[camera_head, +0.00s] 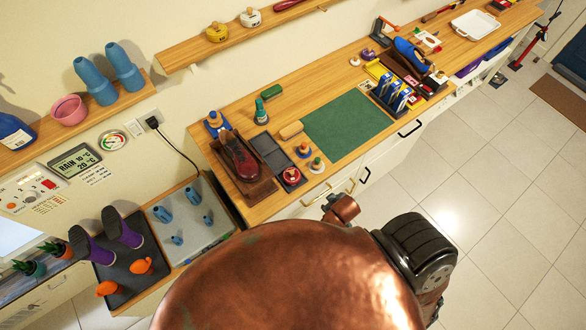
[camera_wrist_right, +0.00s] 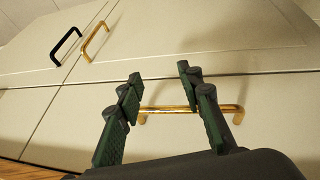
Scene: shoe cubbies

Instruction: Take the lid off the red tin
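My right gripper (camera_wrist_right: 160,72) is open and empty in the right wrist view. Its green-padded fingers point at a pale cabinet front, with a brass handle (camera_wrist_right: 190,108) behind them. The tin is not in that view. My left gripper is not in view.
The dark red shoe (camera_head: 238,157) on a brown stand is left of the tin. Two small knobbed pots (camera_head: 317,164) stand right of it. A green mat (camera_head: 350,124) lies behind. My copper-coloured body fills the lower middle. Pale tiled floor (camera_head: 490,180) is open at the right.

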